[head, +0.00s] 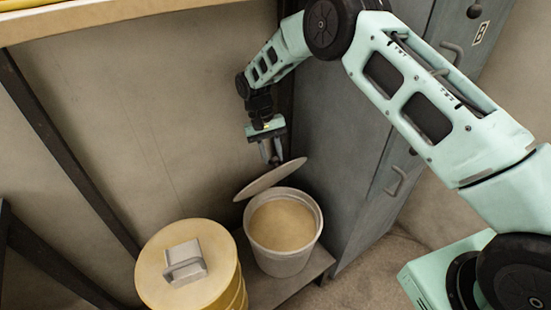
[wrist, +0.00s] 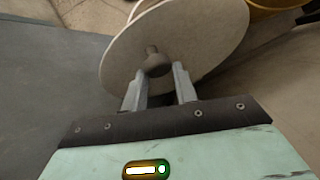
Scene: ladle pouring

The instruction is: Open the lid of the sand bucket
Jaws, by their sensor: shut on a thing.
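The sand bucket (head: 283,258) is a pale grey pail standing open, with tan sand (head: 283,224) showing inside. Its round lid (head: 270,179) is tilted above the bucket's back left rim. In the wrist view the lid (wrist: 200,35) is a pale disc with a small round knob (wrist: 154,64) at its middle. My gripper (head: 272,160) is above and behind the lid in the head view. In the wrist view the gripper's two fingers (wrist: 158,82) are on either side of the knob, closed on it.
A grey metal cabinet (head: 350,150) stands close on the right. A wall is behind, and a shelf edge (head: 110,18) crosses the upper left.

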